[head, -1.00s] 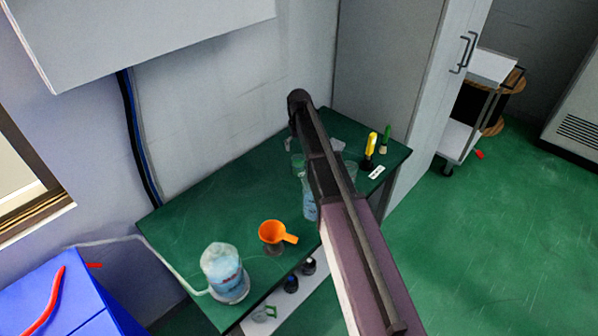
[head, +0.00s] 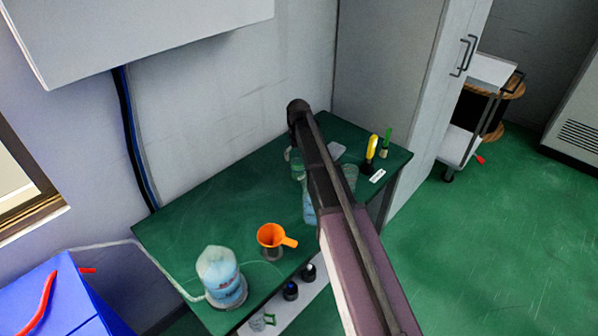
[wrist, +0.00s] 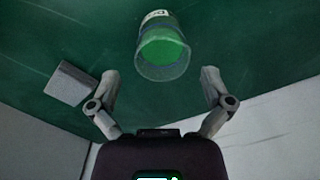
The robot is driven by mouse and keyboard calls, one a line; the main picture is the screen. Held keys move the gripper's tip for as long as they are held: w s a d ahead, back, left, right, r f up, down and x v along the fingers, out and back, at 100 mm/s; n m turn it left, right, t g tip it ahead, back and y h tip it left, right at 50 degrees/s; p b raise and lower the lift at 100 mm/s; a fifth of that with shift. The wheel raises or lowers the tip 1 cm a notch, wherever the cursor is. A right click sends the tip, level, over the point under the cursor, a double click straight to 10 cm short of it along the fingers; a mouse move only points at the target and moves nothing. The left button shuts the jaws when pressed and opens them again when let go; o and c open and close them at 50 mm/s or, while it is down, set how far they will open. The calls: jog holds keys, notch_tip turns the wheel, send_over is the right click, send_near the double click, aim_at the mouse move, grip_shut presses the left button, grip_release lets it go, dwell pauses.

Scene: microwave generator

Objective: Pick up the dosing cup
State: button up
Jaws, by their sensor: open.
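In the wrist view a clear cup (wrist: 163,50) with a green-looking inside and a white label, only partly legible, stands on the green table (wrist: 250,50). It is just ahead of my gripper (wrist: 159,75). My gripper is open and empty, with the cup roughly centred in front of the fingertips. In the head view two greenish clear cups show beside my arm, one on its left (head: 297,163) and one on its right (head: 350,173). I cannot tell which one the wrist view shows. My fingers are hidden in the head view.
A grey block (wrist: 71,83) lies left of the fingers in the wrist view. An orange funnel-like cup (head: 272,236) and a blue-liquid bottle (head: 221,277) stand at the table's near left. A yellow-handled tool (head: 371,150) stands near the right end, by the cabinet (head: 390,80).

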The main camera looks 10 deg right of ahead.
aim_at(298, 165)
jog(key=shift+s+f+b, duration=0.1)
jog(key=shift+f+b, duration=2.35)
jog(key=shift+f, duration=0.1)
jog(key=c, duration=1.1)
jog(key=shift+r+p, duration=0.5)
jog(key=shift+p, duration=0.05)
notch_tip(298, 165, up, 8)
jog(key=p, duration=0.8)
jog(key=shift+r, duration=0.25)
jog(key=shift+r+p, duration=0.25)
jog(key=shift+p, duration=0.25)
